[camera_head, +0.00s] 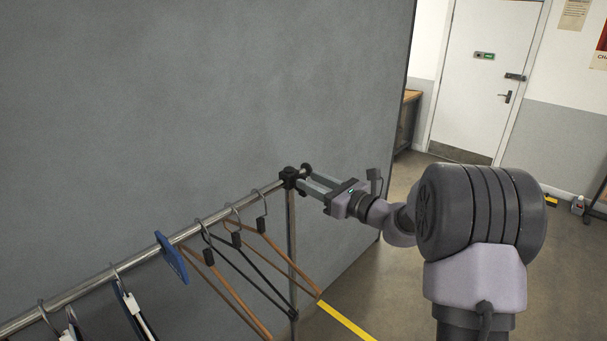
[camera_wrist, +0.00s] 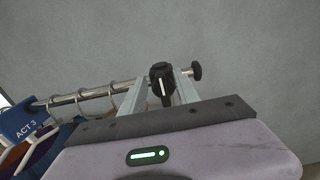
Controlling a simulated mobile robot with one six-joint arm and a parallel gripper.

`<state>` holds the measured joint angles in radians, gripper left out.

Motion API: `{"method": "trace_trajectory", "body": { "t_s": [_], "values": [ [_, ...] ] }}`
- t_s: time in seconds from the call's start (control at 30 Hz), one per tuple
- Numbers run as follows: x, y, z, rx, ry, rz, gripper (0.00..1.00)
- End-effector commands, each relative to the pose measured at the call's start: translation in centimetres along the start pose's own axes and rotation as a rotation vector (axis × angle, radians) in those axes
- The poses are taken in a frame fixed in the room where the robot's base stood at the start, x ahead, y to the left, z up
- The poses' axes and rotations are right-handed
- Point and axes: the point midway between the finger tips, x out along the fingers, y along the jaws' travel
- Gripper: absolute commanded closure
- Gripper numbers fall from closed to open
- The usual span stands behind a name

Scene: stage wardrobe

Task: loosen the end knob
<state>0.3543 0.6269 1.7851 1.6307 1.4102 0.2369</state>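The black corner fitting (camera_head: 290,177) sits at the right end of the metal rail, on top of the upright post. A small round black knob (camera_head: 307,169) stands out just past it. In the wrist view the knob (camera_wrist: 195,72) is on a short stem to the right of the right finger. The fitting (camera_wrist: 161,72), with a pale upright mark, shows between the two fingers. My gripper (camera_head: 305,181) is open, its fingertips close to the fitting from the right. I cannot tell whether either finger touches it.
The rail (camera_head: 140,256) carries wooden and dark hangers (camera_head: 235,290) and a blue divider (camera_head: 171,258), marked "ACT 3" in the wrist view (camera_wrist: 26,124). A grey wall panel (camera_head: 200,90) stands close behind. Floor is open on the right towards a white door (camera_head: 487,75).

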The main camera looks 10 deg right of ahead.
Motion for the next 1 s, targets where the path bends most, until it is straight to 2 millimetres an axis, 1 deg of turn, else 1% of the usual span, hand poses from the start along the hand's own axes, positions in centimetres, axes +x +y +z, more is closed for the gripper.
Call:
{"method": "trace_trajectory", "body": {
  "t_s": [0.03, 0.1, 0.2, 0.33, 0.57, 0.6, 0.67, 0.7, 0.77, 1.0],
  "values": [
    [0.9, 0.1, 0.1, 0.0, 0.0, 0.002, 0.62],
    [1.9, 0.1, 0.0, 0.0, 0.001, 0.002, 0.62],
    [2.9, 0.0, 0.0, 0.001, 0.0, 0.001, 0.62],
    [3.4, 0.0, 0.0, -0.001, 0.001, 0.0, 0.62],
    [3.4, 0.0, 0.0, -0.001, 0.001, 0.0, 0.62],
    [3.4, 0.0, 0.0, -0.001, 0.001, 0.0, 0.7],
    [3.4, 0.0, 0.0, -0.001, 0.001, 0.0, 0.82],
    [3.4, 0.0, 0.0, -0.001, 0.001, 0.0, 0.9],
    [3.4, 0.0, 0.0, 0.0, 0.002, 0.0, 1.0],
    [3.4, 0.1, -0.3, 0.001, 0.006, 0.001, 1.0]
  ]
}}
